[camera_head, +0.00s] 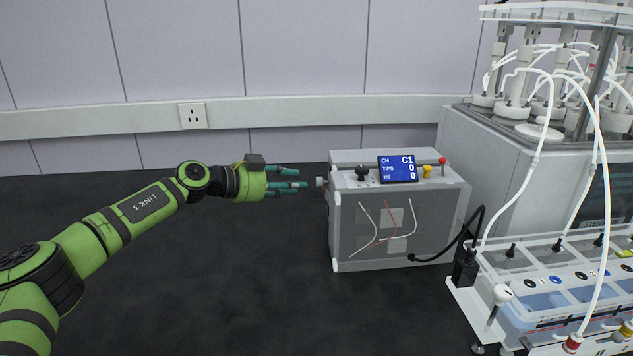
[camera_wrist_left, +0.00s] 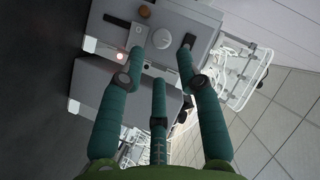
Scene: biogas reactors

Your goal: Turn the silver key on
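A grey box (camera_head: 395,220) stands on the dark bench with a small silver knob-like part (camera_head: 320,182) sticking out of its left side. I cannot tell whether this part is the silver key or how it is turned. My left gripper (camera_head: 300,178) points right at that side with its green fingers spread, a little short of the knob. In the left wrist view the open fingers (camera_wrist_left: 162,58) face a grey panel (camera_wrist_left: 115,12) with a round pale knob (camera_wrist_left: 166,40) between the two outer fingertips. No finger visibly holds anything. My right gripper is not in view.
The box top carries a blue display (camera_head: 397,169), a black knob (camera_head: 362,173), a yellow knob (camera_head: 427,171) and a red-tipped lever (camera_head: 443,161). A large reactor unit (camera_head: 490,165) with white tubes stands at the right. The bench left of the box is clear.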

